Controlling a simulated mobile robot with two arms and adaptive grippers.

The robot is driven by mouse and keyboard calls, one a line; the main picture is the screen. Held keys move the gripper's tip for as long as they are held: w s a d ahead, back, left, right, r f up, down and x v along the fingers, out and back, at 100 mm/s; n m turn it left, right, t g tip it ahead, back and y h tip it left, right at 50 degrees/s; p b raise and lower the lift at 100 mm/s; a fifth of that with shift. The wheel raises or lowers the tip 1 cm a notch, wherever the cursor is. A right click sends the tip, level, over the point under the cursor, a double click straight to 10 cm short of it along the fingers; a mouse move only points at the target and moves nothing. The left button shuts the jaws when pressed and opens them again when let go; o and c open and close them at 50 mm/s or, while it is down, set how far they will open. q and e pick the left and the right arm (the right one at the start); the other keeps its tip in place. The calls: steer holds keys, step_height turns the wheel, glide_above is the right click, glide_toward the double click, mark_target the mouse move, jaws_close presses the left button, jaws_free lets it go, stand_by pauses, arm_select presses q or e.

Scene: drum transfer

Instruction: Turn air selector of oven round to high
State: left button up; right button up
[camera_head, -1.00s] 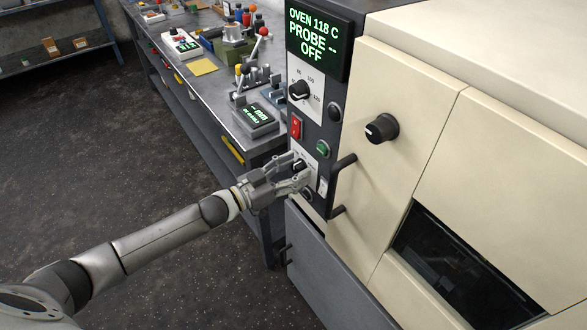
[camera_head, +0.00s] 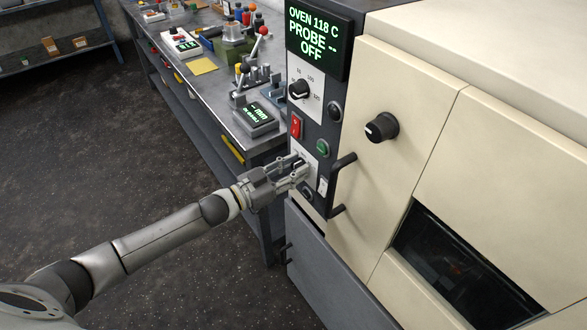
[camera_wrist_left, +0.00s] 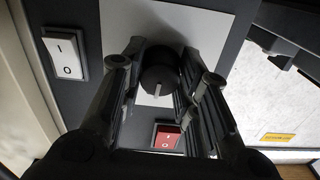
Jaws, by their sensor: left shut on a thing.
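The air selector is a small black round knob (camera_wrist_left: 158,72) with a pale pointer line, on a white plate low on the oven's dark control panel. In the left wrist view it sits between my left fingers, and its line points down in the picture. My left gripper (camera_head: 301,167) is shut on this knob, with one finger on either side. In the head view the fingers mostly hide the knob, and its scale marks cannot be read. The oven display (camera_head: 317,38) reads OVEN 118 C, PROBE --, OFF. My right gripper is not in view.
A red switch (camera_head: 296,126), a green button (camera_head: 322,147) and another dial (camera_head: 299,89) sit above. A white rocker switch (camera_head: 322,186) and a black door handle (camera_head: 341,184) are close on the right. A cluttered bench (camera_head: 213,88) stands left; the floor in front is clear.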

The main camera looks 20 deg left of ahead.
arm_select(q)
steer(key=shift+m+b, duration=0.5)
steer(key=shift+m, duration=3.9)
steer(key=o, duration=1)
steer(key=shift+o, duration=0.2)
steer(key=v, duration=1.2)
